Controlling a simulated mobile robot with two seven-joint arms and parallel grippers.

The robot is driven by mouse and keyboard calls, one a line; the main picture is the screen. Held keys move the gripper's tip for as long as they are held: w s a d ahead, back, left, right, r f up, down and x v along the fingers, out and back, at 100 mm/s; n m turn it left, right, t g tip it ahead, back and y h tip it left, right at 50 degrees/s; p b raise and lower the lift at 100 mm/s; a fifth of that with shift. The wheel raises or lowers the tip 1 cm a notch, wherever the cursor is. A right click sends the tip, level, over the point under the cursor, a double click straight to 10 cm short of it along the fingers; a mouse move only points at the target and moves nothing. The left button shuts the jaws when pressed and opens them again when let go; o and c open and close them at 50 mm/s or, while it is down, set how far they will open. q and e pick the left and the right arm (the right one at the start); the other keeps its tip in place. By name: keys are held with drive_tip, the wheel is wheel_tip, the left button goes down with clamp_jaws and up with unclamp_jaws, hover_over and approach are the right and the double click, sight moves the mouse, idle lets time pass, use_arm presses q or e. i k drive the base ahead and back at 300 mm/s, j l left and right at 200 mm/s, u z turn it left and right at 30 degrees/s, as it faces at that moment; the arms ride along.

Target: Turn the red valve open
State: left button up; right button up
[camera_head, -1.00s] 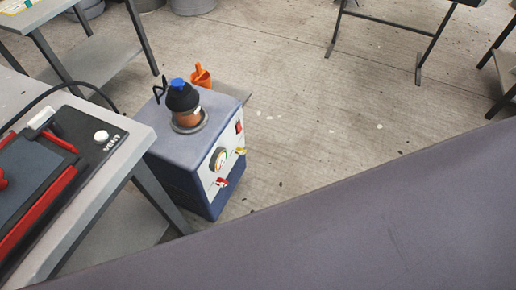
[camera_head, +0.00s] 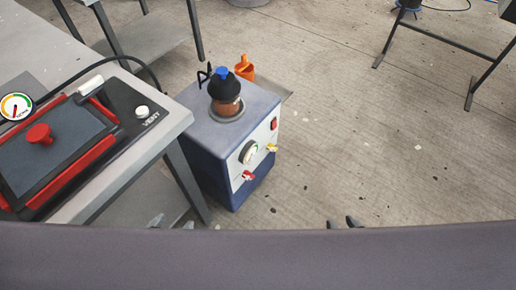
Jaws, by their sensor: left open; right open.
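The red valve (camera_head: 248,176) is a small handle low on the white front panel of a blue box-shaped machine (camera_head: 228,185) standing on the floor. A yellow valve (camera_head: 271,148) sits to its right on the same panel. Only the fingertips of my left gripper (camera_head: 171,222) show at the bottom edge, left of and below the red valve in the picture. My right gripper (camera_head: 342,222) also shows only its fingertips, to the right of and below the valve. Both are open, empty and apart from the machine. The rest of both is hidden behind a dark grey surface.
A grey table (camera_head: 176,122) with a red-framed tray stands close on the left. Floor (camera_head: 380,140) to the right is clear.

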sight(247, 175)
drive_tip(key=u, duration=0.5)
drive_tip(key=l+u, duration=0.4)
drive_tip(key=i+l+u, duration=0.1)
drive_tip(key=l+u, duration=0.3)
drive_tip(key=k+l+u, duration=0.1)
drive_tip(key=l+u, duration=0.25)
drive_tip(key=l, duration=0.3)
drive_tip(key=l+u, duration=0.1)
drive_tip(key=l, duration=0.3)
drive_tip(key=k+l+u, duration=0.1)
drive_tip(key=l, duration=0.3)
drive_tip(key=k+l, duration=0.1)
drive_tip(key=l, duration=0.7)
drive_tip(key=k+l, duration=0.15)
drive_tip(key=l, duration=0.25)
drive_tip(key=k+l+u, duration=0.1)
drive_tip(key=l, duration=0.3)
drive_tip(key=i+l, duration=0.3)
